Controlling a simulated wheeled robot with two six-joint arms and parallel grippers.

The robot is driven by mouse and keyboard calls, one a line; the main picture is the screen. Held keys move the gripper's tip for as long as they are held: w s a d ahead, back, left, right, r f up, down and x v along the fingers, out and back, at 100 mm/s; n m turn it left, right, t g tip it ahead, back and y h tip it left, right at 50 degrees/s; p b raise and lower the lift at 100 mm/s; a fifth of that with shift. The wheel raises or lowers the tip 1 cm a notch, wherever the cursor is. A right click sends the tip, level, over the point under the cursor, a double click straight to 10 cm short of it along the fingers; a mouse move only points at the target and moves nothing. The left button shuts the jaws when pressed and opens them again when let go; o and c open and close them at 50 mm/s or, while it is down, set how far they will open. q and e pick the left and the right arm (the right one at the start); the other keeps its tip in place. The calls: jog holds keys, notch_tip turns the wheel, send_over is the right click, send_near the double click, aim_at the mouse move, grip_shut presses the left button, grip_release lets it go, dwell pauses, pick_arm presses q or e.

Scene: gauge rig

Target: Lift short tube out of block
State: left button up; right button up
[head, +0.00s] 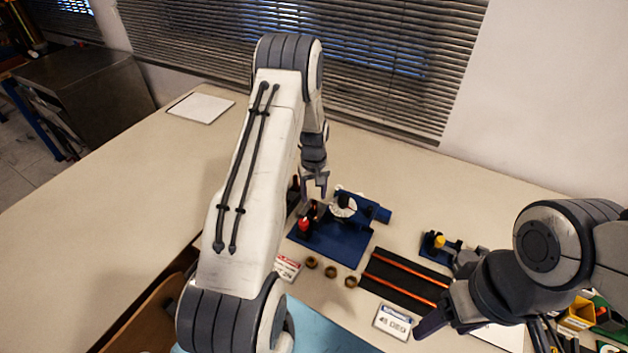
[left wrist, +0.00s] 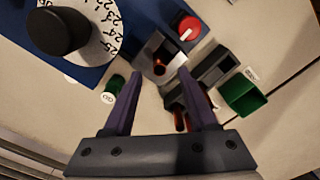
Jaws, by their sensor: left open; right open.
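My left gripper (head: 316,190) is open over the blue rig; in the left wrist view its two fingers (left wrist: 160,78) point down, apart, with nothing between them. Just beyond the fingertips, a copper-coloured tube end (left wrist: 160,67) shows in a silver block (left wrist: 152,52) at the blue plate's edge. Between the fingers and beside the right one is a dark grey block (left wrist: 212,66) with a reddish tube end (left wrist: 181,121) near it, partly hidden by the gripper. I cannot tell which is the short tube. My right gripper (head: 438,318) is open and empty at the lower right.
The blue rig plate (head: 325,243) carries a white numbered dial (left wrist: 100,35) with a black knob and a red knob (left wrist: 186,27). A green box (left wrist: 245,96) and green cylinder (left wrist: 113,88) stand close by. Brass rings (head: 331,272) and a black tray (head: 392,290) with long copper rods lie in front.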

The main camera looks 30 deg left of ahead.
aim_at(314, 203)
pick_arm(q)
jog(key=shift+f+p, duration=0.4)
jog(key=shift+f, duration=1.7)
jog(key=shift+c, duration=0.3)
grip_shut()
jog(key=shift+s, duration=0.2)
jog(key=shift+o, duration=0.3)
grip_release()
jog(key=shift+r, duration=0.1)
